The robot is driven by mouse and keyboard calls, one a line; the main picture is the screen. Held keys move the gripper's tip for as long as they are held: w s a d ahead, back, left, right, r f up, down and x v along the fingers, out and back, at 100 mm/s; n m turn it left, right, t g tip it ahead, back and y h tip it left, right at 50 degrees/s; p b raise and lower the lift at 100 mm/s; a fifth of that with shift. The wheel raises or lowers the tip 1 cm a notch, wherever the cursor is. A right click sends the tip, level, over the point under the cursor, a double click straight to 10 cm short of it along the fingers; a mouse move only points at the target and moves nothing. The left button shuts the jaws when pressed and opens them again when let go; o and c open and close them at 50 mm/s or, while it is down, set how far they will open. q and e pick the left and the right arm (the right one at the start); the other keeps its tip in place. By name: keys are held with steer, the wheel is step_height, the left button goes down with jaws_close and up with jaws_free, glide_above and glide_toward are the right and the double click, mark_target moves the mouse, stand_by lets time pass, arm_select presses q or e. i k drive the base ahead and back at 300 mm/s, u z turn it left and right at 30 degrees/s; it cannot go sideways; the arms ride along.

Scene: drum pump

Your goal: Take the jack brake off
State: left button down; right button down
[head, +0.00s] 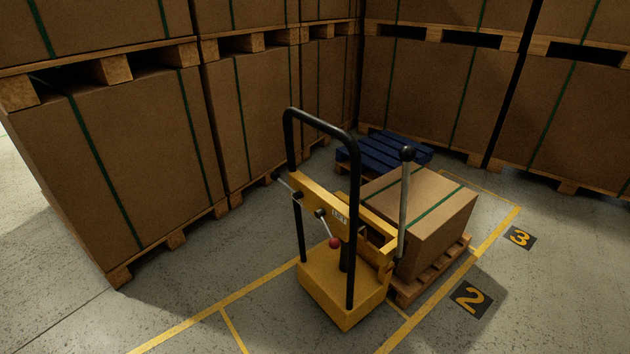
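A yellow pallet jack (335,286) with a black tubular handle frame (288,150) stands in the middle of the head view. A short lever with a red knob (334,243) sticks out low on its front. A long grey lever with a black ball (407,154) stands nearly upright on its right side. Another small lever with a dark end (279,178) sticks out at the upper left of the yellow crossbar (345,215). I cannot tell from the view which lever is the brake. Neither of my grippers shows.
A strapped carton (440,225) sits on a wooden pallet (432,275) behind the jack. A blue pallet (385,150) lies beyond it. Stacked cartons (140,150) wall the left and back. Floor bays have yellow lines and plates 2 (471,298) and 3 (520,237). The front floor is clear.

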mark_target(274, 176)
steer(key=z, duration=0.5)
steer(key=i, duration=0.95)
steer(key=u, duration=0.2)
